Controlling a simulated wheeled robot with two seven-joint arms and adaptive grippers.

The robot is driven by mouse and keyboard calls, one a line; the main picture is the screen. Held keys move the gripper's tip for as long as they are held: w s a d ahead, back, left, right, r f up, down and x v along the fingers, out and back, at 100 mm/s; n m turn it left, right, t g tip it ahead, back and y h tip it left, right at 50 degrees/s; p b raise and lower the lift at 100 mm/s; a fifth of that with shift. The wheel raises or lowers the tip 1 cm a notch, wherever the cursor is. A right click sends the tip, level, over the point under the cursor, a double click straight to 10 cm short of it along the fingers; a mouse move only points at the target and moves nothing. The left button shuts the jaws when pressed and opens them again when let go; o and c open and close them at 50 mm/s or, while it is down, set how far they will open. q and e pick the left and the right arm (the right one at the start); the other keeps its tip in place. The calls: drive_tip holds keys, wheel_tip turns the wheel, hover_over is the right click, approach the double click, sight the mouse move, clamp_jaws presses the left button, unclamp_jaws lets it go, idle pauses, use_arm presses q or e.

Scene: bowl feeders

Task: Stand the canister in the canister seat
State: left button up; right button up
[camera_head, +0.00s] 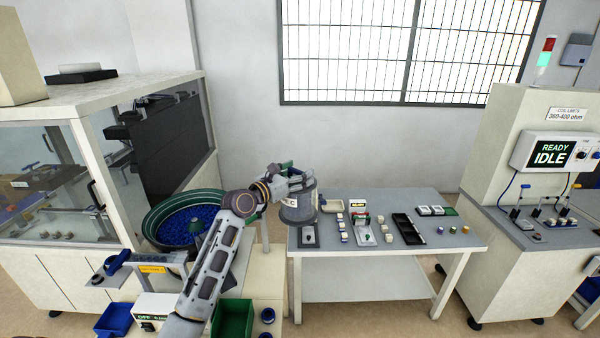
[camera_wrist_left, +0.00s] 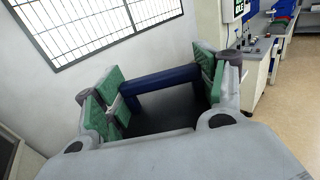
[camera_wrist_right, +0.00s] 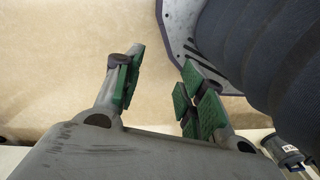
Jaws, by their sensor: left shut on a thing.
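The canister (camera_head: 299,208) is a grey cylinder with a pale label, hanging almost upright over the left end of the middle table. My left gripper (camera_head: 285,178) is shut on its blue handle. In the left wrist view the green pads of my left gripper (camera_wrist_left: 162,84) stand at both ends of the blue handle (camera_wrist_left: 165,78), above the canister's dark top (camera_wrist_left: 165,120). I cannot make out the canister seat for certain. My right gripper (camera_wrist_right: 160,92) is open and empty in the right wrist view, above the floor; it is not in the head view.
The middle table (camera_head: 345,284) holds small white parts, a black tray (camera_head: 408,229) and a small grey plate (camera_head: 309,240) just below the canister. A bowl feeder (camera_head: 185,222) with blue parts stands left, beside a green bin (camera_head: 233,318). A test station (camera_head: 520,200) stands right.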

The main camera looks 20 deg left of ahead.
use_arm(q)
drive_tip(key=shift+h, duration=0.3)
drive_tip(key=f, duration=0.1)
drive_tip(key=a+f, duration=0.1)
drive_tip(key=f, duration=0.1)
drive_tip(key=w+f, duration=0.1)
drive_tip(key=shift+w+a+f, duration=0.1)
drive_tip(key=shift+a+f, duration=0.2)
drive_tip(key=shift+a, duration=0.05)
drive_tip(key=shift+f, duration=0.1)
drive_tip(key=shift+d+m, duration=0.15)
drive_tip(key=shift+m, duration=0.15)
use_arm(e)
drive_tip(key=s+d+f, duration=0.2)
drive_tip(key=s+f, duration=0.1)
drive_tip(key=s, duration=0.3)
drive_tip(key=s+d+f+t, duration=0.1)
drive_tip(key=s+f, duration=0.3)
drive_tip(key=s, duration=0.2)
drive_tip(key=shift+s+d+f, duration=0.15)
drive_tip(key=shift+s+d, duration=0.2)
